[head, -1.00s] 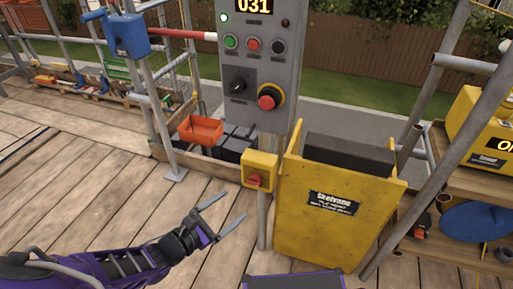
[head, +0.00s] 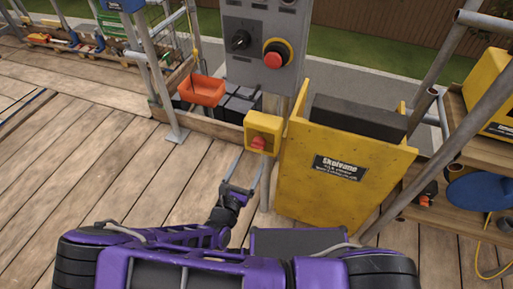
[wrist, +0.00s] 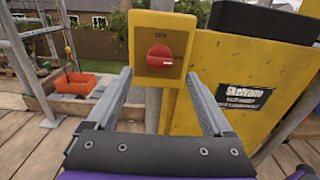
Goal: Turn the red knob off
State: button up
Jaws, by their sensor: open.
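The red knob (head: 258,143) is on the front of a small yellow box (head: 277,132) on a grey post. In the wrist view the red knob (wrist: 160,56) is near the centre, its grip bar lying roughly crosswise. A small label above it on the yellow box (wrist: 143,22) appears to read OFF. My gripper (head: 248,160) is open and empty, just in front of and slightly below the box. In the wrist view my gripper (wrist: 160,76) has one finger on each side of the knob, apart from it.
A grey control panel (head: 257,20) with a red button (head: 273,60) is above the box. A yellow Skelvane bin (head: 340,195) stands close on the right. An orange tray (head: 203,90) is behind left. The plank floor on the left is clear.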

aim_at(257, 147)
jog(key=x, duration=0.8)
jog(key=shift+w+b, duration=0.15)
jog(key=shift+b, duration=0.15)
jog(key=shift+c, duration=0.2)
jog(key=c, duration=1.3)
grip_shut()
